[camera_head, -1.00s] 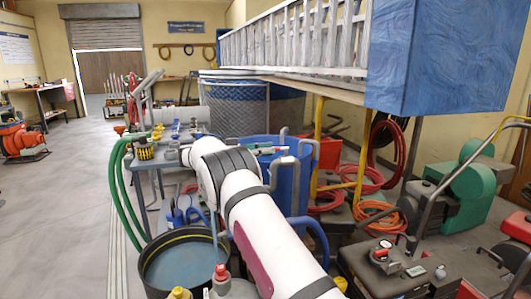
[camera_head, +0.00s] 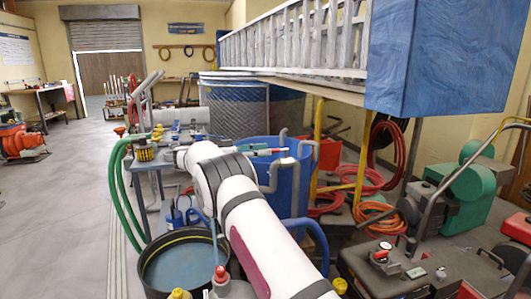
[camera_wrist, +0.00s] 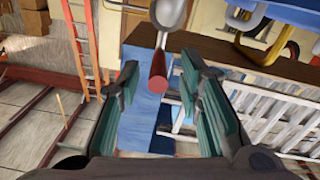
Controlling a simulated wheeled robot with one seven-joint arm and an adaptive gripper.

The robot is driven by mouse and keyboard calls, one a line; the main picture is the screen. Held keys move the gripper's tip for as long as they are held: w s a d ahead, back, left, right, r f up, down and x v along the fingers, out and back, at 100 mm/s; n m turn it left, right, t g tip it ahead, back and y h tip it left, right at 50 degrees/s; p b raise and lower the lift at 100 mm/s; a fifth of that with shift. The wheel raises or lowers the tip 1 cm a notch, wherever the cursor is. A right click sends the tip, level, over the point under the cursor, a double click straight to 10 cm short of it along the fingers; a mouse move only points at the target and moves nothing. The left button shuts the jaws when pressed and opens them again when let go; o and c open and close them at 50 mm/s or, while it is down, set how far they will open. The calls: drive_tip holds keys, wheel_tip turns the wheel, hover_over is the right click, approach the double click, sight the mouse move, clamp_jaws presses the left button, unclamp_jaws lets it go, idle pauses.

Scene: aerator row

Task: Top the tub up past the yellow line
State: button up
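The black tub (camera_head: 152,279) stands on the floor at the lower middle of the head view. It holds bluish water, and a yellow line (camera_head: 187,238) shows on its inner wall above the water. In the wrist view my gripper (camera_wrist: 158,66) has its two green fingers spread wide. A grey lever-like piece with a dull red end (camera_wrist: 157,72) shows between the fingertips, and no finger visibly touches it. In the head view my white arm hides the gripper.
A green hose (camera_head: 117,185) loops down beside the tub. A blue barrel (camera_head: 295,205) stands right of my arm. A workbench (camera_head: 150,166) with fittings is behind the tub.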

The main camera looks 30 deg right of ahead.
drive_tip(key=shift+v, duration=2.85)
idle(5.2)
